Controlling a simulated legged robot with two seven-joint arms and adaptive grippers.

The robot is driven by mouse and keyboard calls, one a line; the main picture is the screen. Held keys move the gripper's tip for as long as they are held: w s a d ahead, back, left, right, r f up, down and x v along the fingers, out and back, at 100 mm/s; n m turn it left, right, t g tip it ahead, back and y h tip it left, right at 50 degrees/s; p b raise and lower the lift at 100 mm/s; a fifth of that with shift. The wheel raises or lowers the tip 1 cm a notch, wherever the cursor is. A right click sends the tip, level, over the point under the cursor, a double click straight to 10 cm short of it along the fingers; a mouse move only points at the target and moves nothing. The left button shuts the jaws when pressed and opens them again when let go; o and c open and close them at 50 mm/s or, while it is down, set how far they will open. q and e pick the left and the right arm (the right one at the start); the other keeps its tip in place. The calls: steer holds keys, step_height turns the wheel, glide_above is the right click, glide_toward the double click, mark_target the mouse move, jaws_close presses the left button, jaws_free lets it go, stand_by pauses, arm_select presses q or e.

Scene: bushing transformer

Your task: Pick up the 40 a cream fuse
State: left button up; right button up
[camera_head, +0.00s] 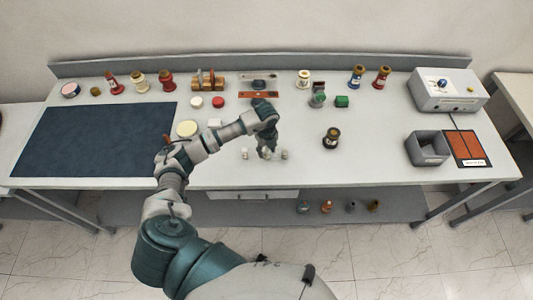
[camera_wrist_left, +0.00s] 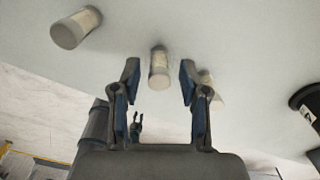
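Several small cream fuses stand near the front of the table; I cannot read which is 40 A. In the wrist view one cream fuse (camera_wrist_left: 159,68) stands between the spread fingertips of my left gripper (camera_wrist_left: 159,78), apart from both. Another cream fuse (camera_wrist_left: 76,27) is to the left, and a third (camera_wrist_left: 210,88) is partly hidden behind the right finger. In the head view my left gripper (camera_head: 267,150) points down at the row, between a left fuse (camera_head: 244,154) and a right fuse (camera_head: 284,155). A small dark claw-like shape below the table may be my right gripper.
A black and gold bushing (camera_head: 332,138) stands to the right of the fuses. A dark blue mat (camera_head: 90,140) covers the table's left. A grey bin (camera_head: 427,148) and an orange panel (camera_head: 467,148) are at the right. Bushings line the back. The table (camera_head: 370,165) is clear front right.

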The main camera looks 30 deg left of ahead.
mark_target(266, 149)
arm_select(q)
jaws_close()
steer(key=shift+a, duration=0.1)
steer(key=shift+r, duration=0.5)
step_height(266, 149, up, 2)
steer(key=shift+w+r+b, duration=0.1)
steer(key=shift+r+b, duration=0.05)
steer(key=shift+b, duration=0.4)
steer(key=s+d+r+b, duration=0.1)
steer(key=s+d, duration=0.3)
steer(key=d, duration=1.1)
steer(key=shift+d+r+b, duration=0.4)
steer(key=shift+b, duration=0.45)
